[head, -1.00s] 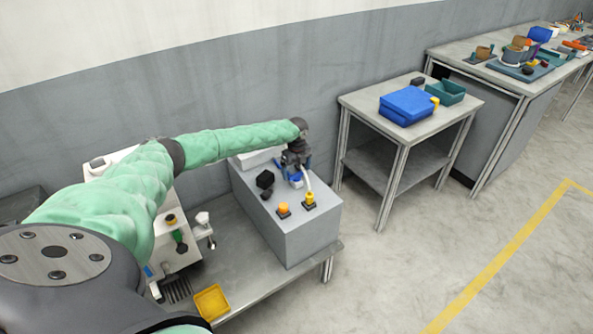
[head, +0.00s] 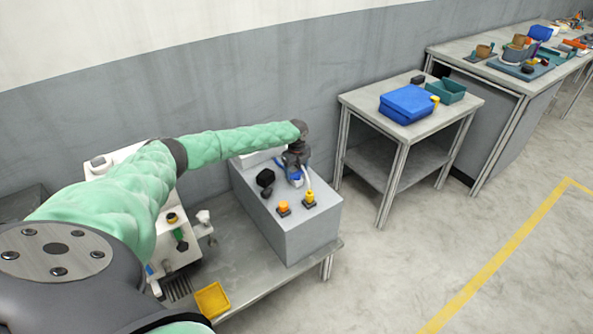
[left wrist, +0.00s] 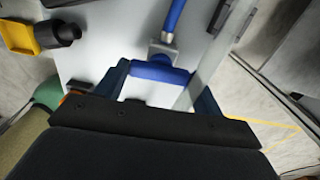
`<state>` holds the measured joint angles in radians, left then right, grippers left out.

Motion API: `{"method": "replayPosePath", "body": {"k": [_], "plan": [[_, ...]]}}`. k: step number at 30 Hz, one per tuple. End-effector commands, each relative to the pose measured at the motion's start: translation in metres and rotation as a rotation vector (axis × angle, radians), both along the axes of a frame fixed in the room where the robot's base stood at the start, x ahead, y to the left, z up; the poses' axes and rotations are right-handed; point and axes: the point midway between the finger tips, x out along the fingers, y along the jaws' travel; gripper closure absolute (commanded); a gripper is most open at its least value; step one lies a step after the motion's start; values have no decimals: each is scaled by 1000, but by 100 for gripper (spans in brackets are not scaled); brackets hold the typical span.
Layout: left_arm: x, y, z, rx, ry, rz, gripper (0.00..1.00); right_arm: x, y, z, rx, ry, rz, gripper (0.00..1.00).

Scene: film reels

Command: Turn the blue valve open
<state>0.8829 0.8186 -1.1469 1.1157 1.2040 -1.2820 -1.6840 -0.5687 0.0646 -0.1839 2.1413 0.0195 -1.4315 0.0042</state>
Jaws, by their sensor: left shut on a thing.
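The blue valve (head: 297,182) is on top of the grey box, partly hidden under my left gripper (head: 296,165). In the left wrist view, a short blue bar of the valve (left wrist: 158,73) lies between the two dark blue fingers of my left gripper (left wrist: 161,76), which is shut on it. Beyond it are a metal block and a blue-sleeved rod (left wrist: 173,15). A pale pipe (head: 307,179) runs beside the valve. My right gripper is not in view.
The grey box (head: 310,235) stands on a low metal table. On it are black knobs (head: 265,178), an orange button (head: 283,207) and a yellow one (head: 309,198). A yellow tray (head: 212,299) lies near the table's front. A side table (head: 365,107) stands to the right.

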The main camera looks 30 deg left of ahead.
Motion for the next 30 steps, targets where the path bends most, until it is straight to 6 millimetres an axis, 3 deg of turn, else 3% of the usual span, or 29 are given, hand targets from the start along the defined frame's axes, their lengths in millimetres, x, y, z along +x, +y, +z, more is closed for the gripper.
{"method": "replayPosePath", "body": {"k": [8,20,30], "plan": [[-1,-1,0,-1,2,149,55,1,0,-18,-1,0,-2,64],[-1,-1,1,-2,2,519,55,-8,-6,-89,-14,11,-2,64],[0,-1,2,-2,2,842,55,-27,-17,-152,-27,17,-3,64]]}}
